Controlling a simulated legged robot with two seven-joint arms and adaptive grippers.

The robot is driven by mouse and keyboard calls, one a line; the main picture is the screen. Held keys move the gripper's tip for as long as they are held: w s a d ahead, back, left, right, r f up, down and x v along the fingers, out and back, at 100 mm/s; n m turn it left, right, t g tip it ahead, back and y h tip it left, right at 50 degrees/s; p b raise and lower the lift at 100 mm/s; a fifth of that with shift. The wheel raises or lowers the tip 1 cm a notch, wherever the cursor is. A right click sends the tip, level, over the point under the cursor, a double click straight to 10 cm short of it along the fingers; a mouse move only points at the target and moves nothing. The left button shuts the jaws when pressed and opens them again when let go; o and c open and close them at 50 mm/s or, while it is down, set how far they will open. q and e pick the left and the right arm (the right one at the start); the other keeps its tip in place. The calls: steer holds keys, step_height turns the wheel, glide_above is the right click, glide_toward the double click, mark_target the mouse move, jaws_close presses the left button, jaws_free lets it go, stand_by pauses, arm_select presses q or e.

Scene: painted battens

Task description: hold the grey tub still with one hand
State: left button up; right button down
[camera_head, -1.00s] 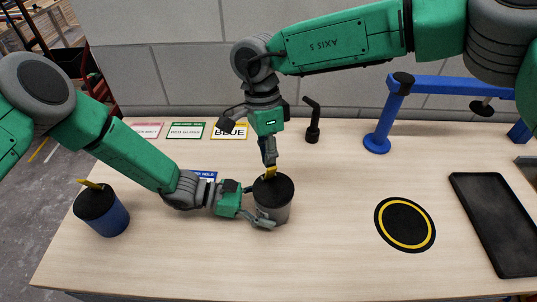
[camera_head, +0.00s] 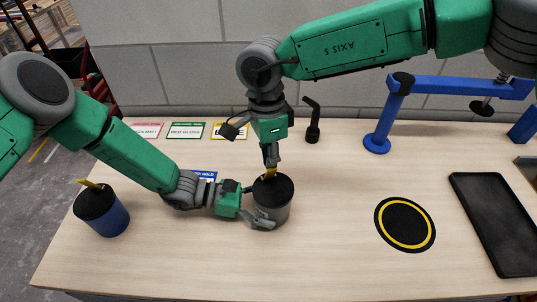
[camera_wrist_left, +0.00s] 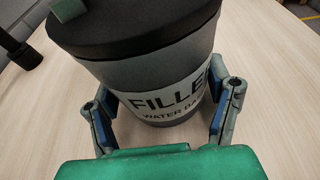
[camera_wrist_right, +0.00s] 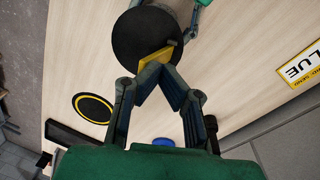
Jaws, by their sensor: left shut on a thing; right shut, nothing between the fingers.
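The grey tub (camera_head: 273,210) stands upright on the bench with a black top. In the left wrist view the tub (camera_wrist_left: 155,65) carries a label reading "FILLER". My left gripper (camera_head: 257,207) is shut on its sides, one finger on each side. A yellow piece (camera_head: 271,174) stands up at the top of the tub; it also shows in the right wrist view (camera_wrist_right: 154,60). My right gripper (camera_head: 270,163) points down above the tub. Its fingers are shut with nothing between them, the tips close to the yellow piece. Whether they touch it I cannot tell.
A blue tub (camera_head: 108,217) with a yellow piece in its top stands at the left. A black disc with a yellow ring (camera_head: 405,224) and a dark tray (camera_head: 497,222) lie at the right. Behind are label cards (camera_head: 186,131), a black stand (camera_head: 312,122) and a blue post (camera_head: 380,140).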

mark_target(270, 180)
steer(key=shift+s, duration=0.1)
steer(key=shift+s+d+f+t+y, duration=0.1)
steer(key=shift+s+d+t+y, duration=0.2)
steer(key=shift+t, duration=0.3)
steer(key=shift+s+d+t+y, duration=0.1)
steer(key=shift+s+t+y, duration=0.1)
steer(key=shift+s+t, duration=0.3)
steer(key=t, duration=0.1)
steer(key=s+t, duration=0.1)
steer(key=shift+d+f+t+y, duration=0.2)
steer(key=shift+f+t+y, duration=0.1)
steer(key=shift+f+y, duration=0.1)
steer(key=s+t, duration=0.1)
steer(key=f+t+y, duration=0.1)
steer(key=t, duration=0.1)
steer(key=shift+s+d+f+y, duration=0.25)
steer(key=shift+s+y, duration=0.05)
steer(key=shift+s, duration=0.1)
steer(key=shift+f, duration=0.2)
steer(key=shift+w, duration=0.15)
steer(key=shift+w+a, duration=0.25)
steer(key=shift+w, duration=0.35)
